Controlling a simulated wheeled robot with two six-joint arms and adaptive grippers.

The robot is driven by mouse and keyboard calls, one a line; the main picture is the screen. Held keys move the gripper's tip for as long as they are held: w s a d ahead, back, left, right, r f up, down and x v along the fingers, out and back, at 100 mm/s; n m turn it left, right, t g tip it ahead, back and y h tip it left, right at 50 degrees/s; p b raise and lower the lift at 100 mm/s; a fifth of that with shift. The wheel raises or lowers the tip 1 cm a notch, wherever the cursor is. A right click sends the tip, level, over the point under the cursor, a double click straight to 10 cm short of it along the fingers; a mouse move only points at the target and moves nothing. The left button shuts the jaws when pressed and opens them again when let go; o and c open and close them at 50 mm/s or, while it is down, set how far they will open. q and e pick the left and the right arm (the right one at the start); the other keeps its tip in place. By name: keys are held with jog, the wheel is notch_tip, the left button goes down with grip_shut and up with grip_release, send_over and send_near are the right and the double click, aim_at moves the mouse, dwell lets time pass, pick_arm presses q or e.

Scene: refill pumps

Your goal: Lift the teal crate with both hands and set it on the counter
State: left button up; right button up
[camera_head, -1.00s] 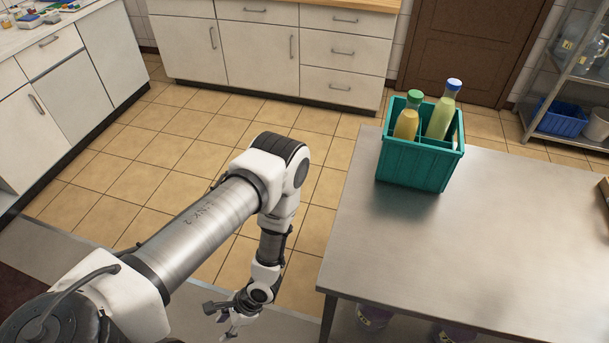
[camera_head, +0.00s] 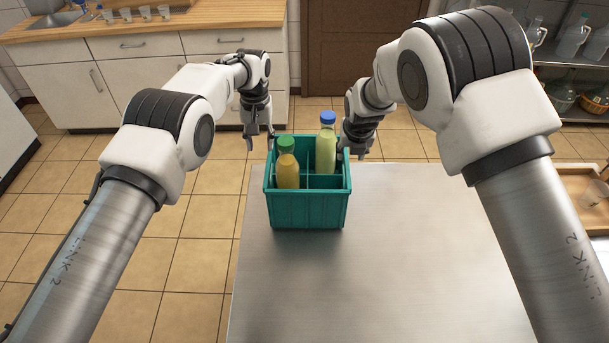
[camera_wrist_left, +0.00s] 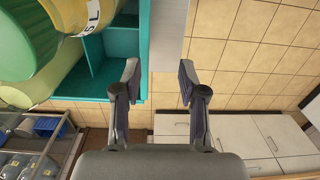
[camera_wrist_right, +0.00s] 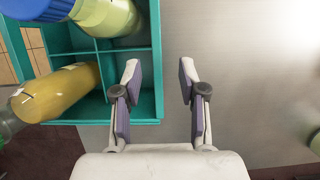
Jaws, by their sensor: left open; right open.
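The teal crate (camera_head: 308,212) stands upright on the metal table, near its far left corner. It has compartments and holds a green-capped yellow bottle (camera_head: 288,172) and a blue-capped pale bottle (camera_head: 326,148). My left gripper (camera_head: 254,140) is open beside the crate's left side; my right gripper (camera_head: 352,148) is open at its right side. Both are empty. In the left wrist view (camera_wrist_left: 160,75) and right wrist view (camera_wrist_right: 160,75), a crate wall shows between the spread fingers, but I cannot tell whether they reach around it. The wood-topped counter (camera_head: 195,24) is at the back left.
The metal table (camera_head: 320,280) is bare in front of the crate. Small cups (camera_head: 145,13) and a sink stand on the counter's left part. A shelf with bottles (camera_head: 573,38) is at the back right, and a wooden tray (camera_head: 585,195) lies at the right.

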aim_at(269, 159)
pick_arm(q)
jog(key=shift+d+f, duration=0.1)
jog(key=shift+d, duration=1.1)
pick_arm(e)
jog(key=shift+r, duration=0.3)
pick_arm(q)
jog(key=shift+s+a+r+m, duration=0.2)
jog(key=shift+s+r+m, duration=0.1)
jog(key=shift+s+r, duration=0.25)
pick_arm(e)
jog(key=shift+s+a+r, duration=0.25)
jog(key=shift+s+r, duration=0.25)
jog(key=shift+s, duration=0.05)
pick_arm(q)
jog(key=shift+s+a, duration=0.15)
pick_arm(e)
jog(key=shift+s+a, duration=0.1)
jog(key=shift+a, duration=0.05)
pick_arm(q)
jog(key=f, duration=0.8)
jog(key=shift+w+f, duration=0.25)
jog(key=shift+w, duration=0.1)
pick_arm(e)
jog(key=x, duration=0.8)
jog(key=shift+w+d, duration=0.2)
jog(key=shift+w, duration=0.2)
